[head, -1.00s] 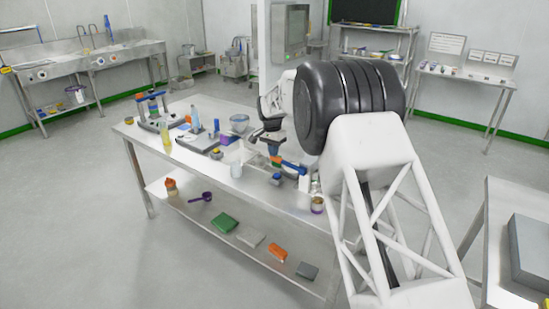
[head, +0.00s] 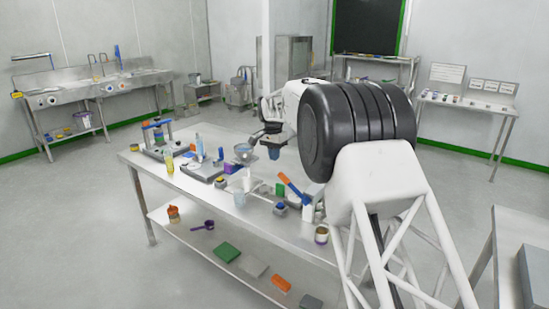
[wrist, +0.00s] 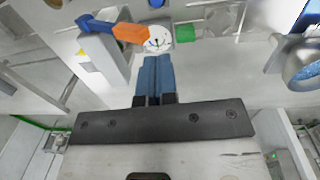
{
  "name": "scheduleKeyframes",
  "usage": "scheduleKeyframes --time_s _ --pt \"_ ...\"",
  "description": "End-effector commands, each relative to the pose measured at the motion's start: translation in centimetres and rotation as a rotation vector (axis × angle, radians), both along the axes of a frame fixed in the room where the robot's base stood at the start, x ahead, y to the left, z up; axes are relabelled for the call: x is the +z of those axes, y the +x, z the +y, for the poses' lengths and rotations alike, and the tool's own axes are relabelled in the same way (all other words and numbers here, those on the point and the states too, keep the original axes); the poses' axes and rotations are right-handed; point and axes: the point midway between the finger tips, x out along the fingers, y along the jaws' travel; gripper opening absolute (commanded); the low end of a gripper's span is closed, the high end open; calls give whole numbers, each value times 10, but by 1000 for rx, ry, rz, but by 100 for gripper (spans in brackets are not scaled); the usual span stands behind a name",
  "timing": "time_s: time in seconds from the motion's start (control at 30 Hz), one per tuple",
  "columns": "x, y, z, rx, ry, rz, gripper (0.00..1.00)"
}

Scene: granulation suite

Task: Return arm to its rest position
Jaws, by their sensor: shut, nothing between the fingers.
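My gripper (head: 273,152) hangs over the steel worktable (head: 165,185), with its blue fingers together and nothing between them. In the wrist view, the shut fingertips (wrist: 155,60) point toward the tabletop, just below a round white dial. An orange-and-blue tool (wrist: 128,32) lies across a pale block there; its blue and orange parts also show in the head view (head: 292,187). My arm reaches out over the table, and its large dark joint hides part of the table's right side.
Bottles, a purple box, a scale and small tubs crowd the tabletop. A metal bowl (head: 243,152) stands near my gripper. The lower shelf holds a purple scoop (head: 208,224) and a green block (head: 227,252). Another steel table (head: 490,262) stands at right. The floor at left is clear.

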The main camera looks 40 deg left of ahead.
Motion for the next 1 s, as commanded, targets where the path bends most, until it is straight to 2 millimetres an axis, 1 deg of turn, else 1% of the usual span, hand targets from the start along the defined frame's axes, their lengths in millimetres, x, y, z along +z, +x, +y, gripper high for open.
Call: scheduleKeyframes --time_s 0.4,0.57,0.67,0.77,0.87,0.9,0.97,1.0 --pt "0 0 -1 0 0 0 0" --pt "6 2 -10 -1 3 -2 0" --pt "14 5 -24 -1 5 -3 0" --pt "26 9 -46 -4 10 -6 0" --pt "40 12 -73 -3 16 -10 0" --pt "47 14 -86 -4 19 -12 0" --pt "56 15 -105 -4 22 -14 0" --pt "62 15 -118 -4 24 -15 0"
